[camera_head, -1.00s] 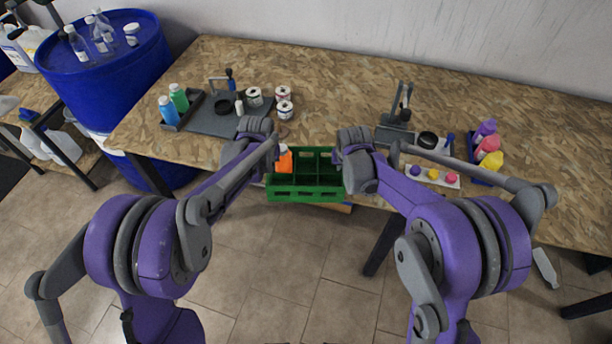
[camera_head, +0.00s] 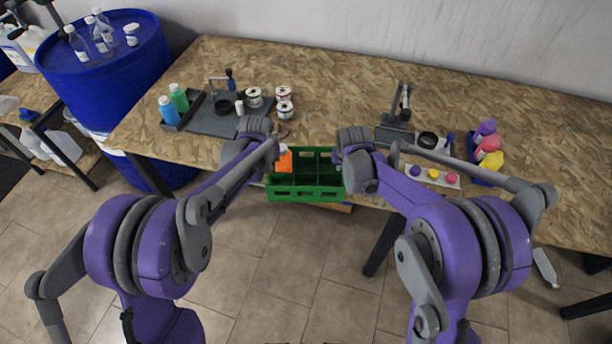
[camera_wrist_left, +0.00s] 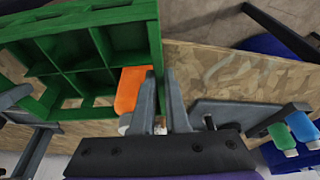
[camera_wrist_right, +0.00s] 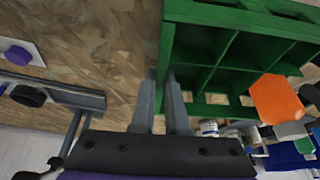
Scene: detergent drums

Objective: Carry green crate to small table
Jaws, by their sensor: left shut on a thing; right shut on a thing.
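The green crate (camera_head: 306,194) is at the front edge of the large workbench, between my two hands. It has several compartments, and an orange bottle (camera_head: 285,163) stands in one at its left side. My left gripper (camera_wrist_left: 170,85) is shut on the crate's side wall, close to the orange bottle; the crate also shows in the left wrist view (camera_wrist_left: 125,15). My right gripper (camera_wrist_right: 162,85) is shut on the opposite side wall, seen in the right wrist view (camera_wrist_right: 240,18). My wrists partly hide both grips in the head view. Which table is the small one is unclear.
The large workbench (camera_head: 320,80) holds a grey mat with cans at left and a tray of coloured bottles (camera_head: 488,150) at right. A blue drum (camera_head: 105,75) stands at its left end. A lower wooden-topped table (camera_head: 88,160) with white jugs is at far left. Tiled floor is open in front.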

